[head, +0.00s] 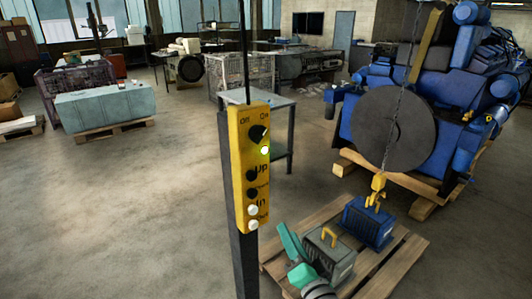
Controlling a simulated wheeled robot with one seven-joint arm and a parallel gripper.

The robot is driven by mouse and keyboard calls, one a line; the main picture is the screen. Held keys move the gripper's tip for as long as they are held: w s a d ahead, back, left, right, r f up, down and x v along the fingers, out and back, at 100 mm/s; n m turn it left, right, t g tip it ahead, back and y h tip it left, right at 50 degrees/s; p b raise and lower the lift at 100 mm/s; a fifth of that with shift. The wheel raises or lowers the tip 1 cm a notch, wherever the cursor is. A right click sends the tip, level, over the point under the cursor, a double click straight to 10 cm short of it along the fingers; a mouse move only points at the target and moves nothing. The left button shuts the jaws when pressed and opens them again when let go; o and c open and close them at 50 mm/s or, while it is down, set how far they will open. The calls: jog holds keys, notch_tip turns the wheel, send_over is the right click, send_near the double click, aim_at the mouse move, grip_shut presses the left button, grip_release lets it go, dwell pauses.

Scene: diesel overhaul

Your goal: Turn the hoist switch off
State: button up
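The hoist control box (250,165) is a yellow panel on a dark upright post, in the middle of the head view. Its black rotary switch (258,134) sits near the top, between the labels Off and On. The pointer is turned to the upper right, toward On. My gripper (287,252), teal with a dark wrist, is low in the view, to the right of the post and below the switch. It looks apart from the box. Its finger gap is not clear.
A hook (378,184) on a chain hangs over a blue weight (367,222) on a wooden pallet (398,260). A grey weight (328,252) stands beside it, partly behind my gripper. A blue engine (440,90) stands at the right.

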notch_tip(320, 180, up, 13)
jog(key=w+n+y, duration=0.2)
jog(key=y, duration=0.1)
jog(key=n+g+y, duration=0.3)
jog(key=n, duration=0.1)
send_near(263, 135)
jog(key=x, duration=0.8)
jog(key=shift+r, duration=0.1)
